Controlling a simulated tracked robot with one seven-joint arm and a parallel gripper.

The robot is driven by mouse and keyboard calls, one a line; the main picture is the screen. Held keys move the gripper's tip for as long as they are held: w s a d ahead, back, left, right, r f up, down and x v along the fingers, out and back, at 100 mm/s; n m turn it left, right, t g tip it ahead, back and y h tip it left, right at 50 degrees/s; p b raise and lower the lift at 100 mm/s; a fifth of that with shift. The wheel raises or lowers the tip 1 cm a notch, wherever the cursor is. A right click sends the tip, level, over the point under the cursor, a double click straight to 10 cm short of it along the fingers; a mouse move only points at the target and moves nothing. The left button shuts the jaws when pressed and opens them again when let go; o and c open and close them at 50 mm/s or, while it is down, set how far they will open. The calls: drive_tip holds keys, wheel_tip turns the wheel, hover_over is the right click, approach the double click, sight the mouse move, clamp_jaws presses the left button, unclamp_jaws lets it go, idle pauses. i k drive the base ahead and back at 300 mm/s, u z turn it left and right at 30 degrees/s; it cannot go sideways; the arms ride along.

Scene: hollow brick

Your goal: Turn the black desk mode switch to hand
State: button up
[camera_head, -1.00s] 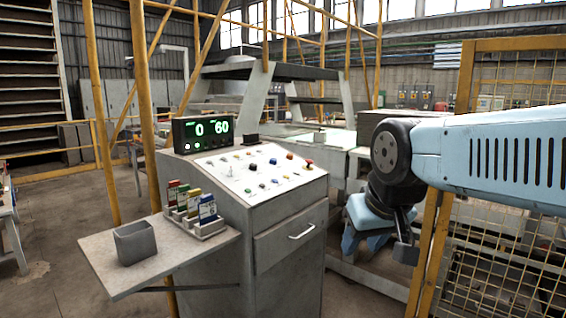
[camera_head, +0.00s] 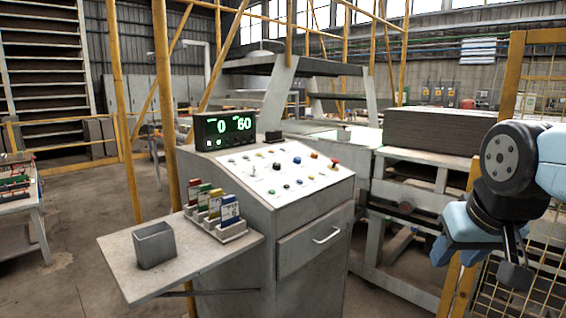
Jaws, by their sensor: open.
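The control desk (camera_head: 315,230) stands in the middle, with a sloped white panel (camera_head: 318,184) on top. The panel carries several small buttons and switches, among them a dark knob (camera_head: 277,166) near its middle. Which one is the mode switch, and how it is set, is too small to tell. My gripper (camera_head: 470,258) hangs at the right, well apart from the desk and lower than the panel. Its light blue fingers are partly hidden by the wrist and look empty.
A display (camera_head: 225,130) showing 0 and 60 stands behind the panel. A side shelf (camera_head: 125,268) holds a grey bin (camera_head: 154,246) and a rack of coloured cards (camera_head: 215,231). A yellow mesh fence (camera_head: 545,255) is at the right.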

sight(276, 165)
drive_tip(key=z, duration=0.05)
drive_tip(key=i, duration=1.65)
drive_tip(key=u, duration=0.1)
